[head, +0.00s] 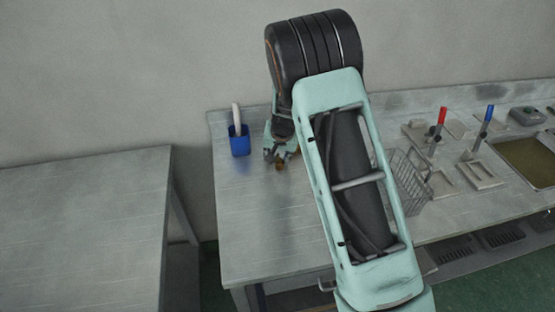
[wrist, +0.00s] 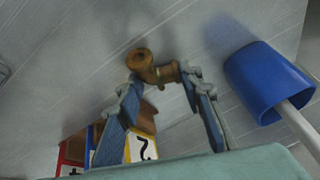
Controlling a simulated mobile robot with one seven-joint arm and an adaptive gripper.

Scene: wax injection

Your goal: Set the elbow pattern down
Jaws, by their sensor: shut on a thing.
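The elbow pattern (wrist: 148,68) is a small brown, bent pipe piece with a round open end. In the wrist view it sits between the fingertips of my gripper (wrist: 160,82), which is shut on it. In the head view my gripper (head: 281,156) is over the left part of the metal table, and a small brown bit of the elbow pattern (head: 280,166) shows below the fingers. I cannot tell whether the pattern touches the tabletop. My arm hides the table just right of the gripper.
A blue cup (head: 239,141) with a white stick stands close left of my gripper; the cup also shows in the wrist view (wrist: 262,82). A wire basket (head: 410,178) and red and blue handled tools stand to the right. The table (head: 250,225) is clear in front.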

